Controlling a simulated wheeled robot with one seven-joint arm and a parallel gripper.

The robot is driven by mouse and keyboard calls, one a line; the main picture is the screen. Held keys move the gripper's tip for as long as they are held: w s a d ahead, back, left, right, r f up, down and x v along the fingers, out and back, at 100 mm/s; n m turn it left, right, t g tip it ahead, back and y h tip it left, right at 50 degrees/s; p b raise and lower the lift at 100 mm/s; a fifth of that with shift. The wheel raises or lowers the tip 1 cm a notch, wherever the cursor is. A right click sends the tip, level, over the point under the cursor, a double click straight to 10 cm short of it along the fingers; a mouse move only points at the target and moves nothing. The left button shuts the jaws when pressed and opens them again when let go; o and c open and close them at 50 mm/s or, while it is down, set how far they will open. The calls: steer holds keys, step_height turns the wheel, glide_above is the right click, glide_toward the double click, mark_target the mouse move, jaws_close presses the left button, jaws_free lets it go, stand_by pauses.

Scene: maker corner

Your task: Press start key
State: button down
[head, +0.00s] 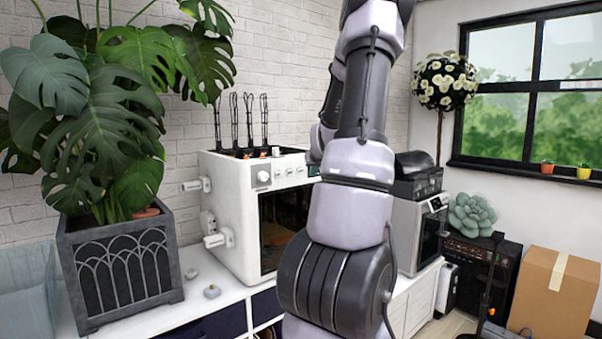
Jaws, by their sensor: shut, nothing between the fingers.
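A white box-shaped machine (228,175) stands on the white cabinet, left of my arm. Its front has a large dark window (283,225). Above the window is a control strip with a round knob (263,177) and a few small buttons (291,171). A dark panel at the strip's right end is partly covered by my arm. I cannot read any label, so I cannot tell which key is start. My arm rises in front of the machine's right side and folds back behind itself near the strip's right end. My gripper's fingers are hidden behind the arm.
A silver machine (405,228) with a black case (417,180) on it stands to the right. A large potted plant (120,260) stands left. Small items, including a grey one (212,291), lie on the white cabinet top (180,309). A cardboard box (555,290) is far right.

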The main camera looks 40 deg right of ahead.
mark_target(303, 173)
steer(key=shift+w+a, duration=0.15)
steer(key=shift+w, duration=1.5)
stand_by(0.9)
steer(key=shift+w, duration=0.35)
steer(key=shift+w, duration=0.4)
stand_by(0.5)
steer(key=shift+s, duration=0.8)
steer(key=shift+s+d, duration=0.2)
steer(key=shift+s, duration=2.3)
steer(key=shift+a, duration=0.1)
